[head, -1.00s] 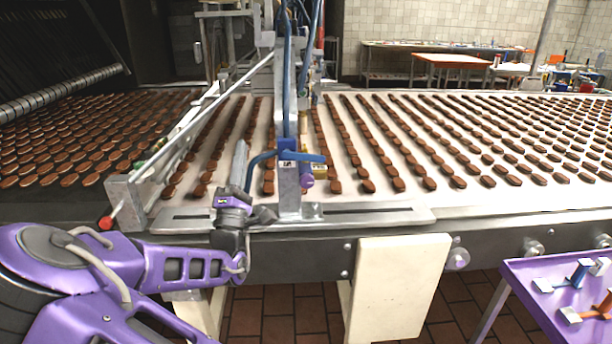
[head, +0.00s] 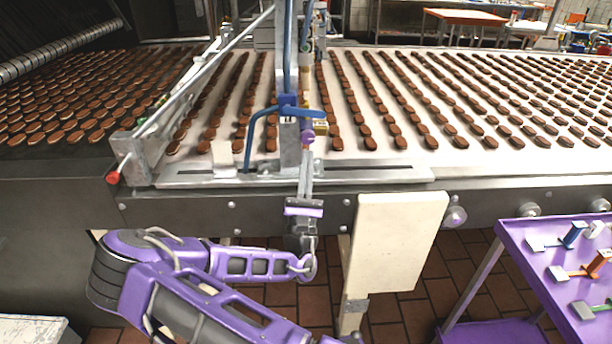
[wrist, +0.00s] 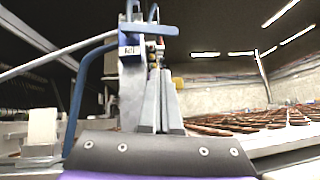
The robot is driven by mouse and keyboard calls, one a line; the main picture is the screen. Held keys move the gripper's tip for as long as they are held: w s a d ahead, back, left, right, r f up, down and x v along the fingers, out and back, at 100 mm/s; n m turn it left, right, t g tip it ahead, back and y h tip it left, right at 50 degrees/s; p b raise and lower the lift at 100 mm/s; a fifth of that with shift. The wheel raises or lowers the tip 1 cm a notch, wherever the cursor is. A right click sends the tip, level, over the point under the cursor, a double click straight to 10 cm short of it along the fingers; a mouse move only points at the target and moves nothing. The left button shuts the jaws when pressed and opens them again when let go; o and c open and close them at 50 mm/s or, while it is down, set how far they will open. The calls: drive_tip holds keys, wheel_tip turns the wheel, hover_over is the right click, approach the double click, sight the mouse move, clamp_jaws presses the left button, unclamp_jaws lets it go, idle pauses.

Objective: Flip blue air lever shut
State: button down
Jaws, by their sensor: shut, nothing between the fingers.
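The blue air lever (head: 310,112) sticks out to the right from a blue valve body (head: 289,102) on an upright metal post at the conveyor's near edge. In the wrist view the lever (wrist: 152,29) lies roughly level across the top of the valve body (wrist: 130,46). My gripper (head: 306,158) is shut and empty, pointing up in front of the post. In the wrist view its fingertips (wrist: 160,70) are below the lever and just right of the valve body, apart from the lever in that picture. The depth gap is hard to tell.
A blue hose (head: 249,140) curves down left of the post. A purple knob (head: 307,136) sits below the lever, close to my fingers. A slanted metal rail (head: 205,68) runs at the left. A purple cart (head: 520,245) with levers stands at the right.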

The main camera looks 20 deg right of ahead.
sight(304, 111)
drive_tip(key=r, duration=0.1)
drive_tip(key=w+d+r+p, duration=0.1)
drive_tip(key=r, duration=0.1)
drive_tip(key=w+r, duration=0.1)
drive_tip(key=r, duration=0.1)
drive_tip(key=shift+d+r, duration=0.15)
drive_tip(key=shift+d, duration=0.15)
drive_tip(key=shift+d+r, duration=0.1)
drive_tip(key=shift+r, duration=0.4)
